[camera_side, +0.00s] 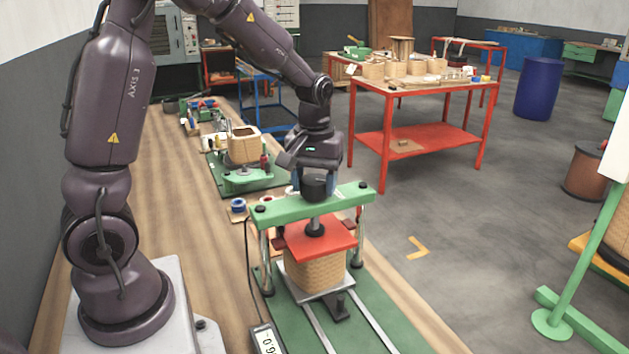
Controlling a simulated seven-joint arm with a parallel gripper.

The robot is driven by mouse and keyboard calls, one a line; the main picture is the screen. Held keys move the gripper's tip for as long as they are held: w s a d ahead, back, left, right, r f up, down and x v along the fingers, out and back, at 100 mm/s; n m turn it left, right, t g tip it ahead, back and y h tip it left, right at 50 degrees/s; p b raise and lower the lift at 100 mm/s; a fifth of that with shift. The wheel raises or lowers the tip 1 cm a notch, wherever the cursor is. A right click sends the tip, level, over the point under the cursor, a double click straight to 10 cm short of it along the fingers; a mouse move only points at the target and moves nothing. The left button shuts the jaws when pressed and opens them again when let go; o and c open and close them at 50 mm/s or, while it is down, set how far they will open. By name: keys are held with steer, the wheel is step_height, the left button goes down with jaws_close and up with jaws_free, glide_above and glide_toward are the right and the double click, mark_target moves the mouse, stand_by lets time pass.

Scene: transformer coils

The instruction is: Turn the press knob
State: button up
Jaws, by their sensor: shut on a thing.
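The press stands at the front of the bench, with a green crossbeam (283,209) on metal posts. Its dark round knob (316,187) sits on top of the crossbeam at the middle. Below the beam, a red plate (312,238) rests on top of a tan wound coil (316,269). My gripper (312,176) comes down from above and behind the knob and is shut on it. The fingertips are mostly hidden behind the knob.
A small display (265,342) lies left of the press's green base (377,324). Behind the press, another coil (243,146) stands on a green fixture. A blue spool (238,204) lies nearby. A red table (420,92) with parts stands at the back right.

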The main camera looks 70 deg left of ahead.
mark_target(314, 179)
steer(key=m, duration=0.4)
steer(key=shift+m, duration=0.4)
steer(key=o, duration=0.9)
steer(key=shift+r, duration=0.15)
step_height(314, 179, up, 13)
steer(key=shift+f, duration=0.1)
